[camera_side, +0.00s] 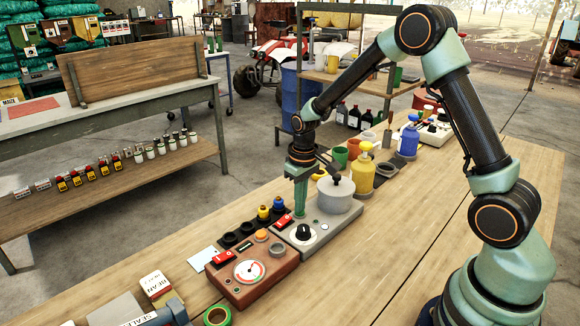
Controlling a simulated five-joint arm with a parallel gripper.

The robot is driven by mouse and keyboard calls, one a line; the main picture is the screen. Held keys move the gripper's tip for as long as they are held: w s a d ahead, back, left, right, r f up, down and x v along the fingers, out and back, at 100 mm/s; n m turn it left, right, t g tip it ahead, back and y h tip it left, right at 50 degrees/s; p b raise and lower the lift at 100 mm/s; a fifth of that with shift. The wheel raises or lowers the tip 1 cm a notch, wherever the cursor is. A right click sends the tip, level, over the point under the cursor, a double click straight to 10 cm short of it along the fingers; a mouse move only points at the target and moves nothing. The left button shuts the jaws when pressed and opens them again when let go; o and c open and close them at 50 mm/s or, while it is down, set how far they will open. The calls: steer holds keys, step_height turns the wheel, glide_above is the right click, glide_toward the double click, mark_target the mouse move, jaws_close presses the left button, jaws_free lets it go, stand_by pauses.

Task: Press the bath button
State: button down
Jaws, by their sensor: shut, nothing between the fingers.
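My gripper (300,212) points straight down, shut and empty, over the back part of a grey unit (318,242). This unit carries a lidded grey pot (338,194), a black knob (303,233) and a red rocker-like part (283,222). The fingertips are just behind the knob and to the right of the red part; I cannot tell whether they touch the unit. Left of it is a brown box (255,285) with a dial, a red part (222,257) and an orange button (262,235). No label saying bath is readable.
Black cups (229,240) and small bottles (263,212) stand behind the two units. A yellow pump bottle (361,172) and a blue one (408,141) stand further right. Green tape (217,317) lies at the front.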

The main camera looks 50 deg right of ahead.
mark_target(300, 218)
step_height(300, 218, up, 13)
steer(key=shift+a, duration=0.3)
stand_by(0.5)
steer(key=s+a+r+t, duration=0.2)
steer(key=s+r, duration=0.1)
steer(key=s, duration=0.4)
steer(key=s+a+r+t, duration=0.1)
steer(key=s+r+t, duration=0.2)
steer(key=s, duration=0.5)
steer(key=shift+a+r, duration=0.35)
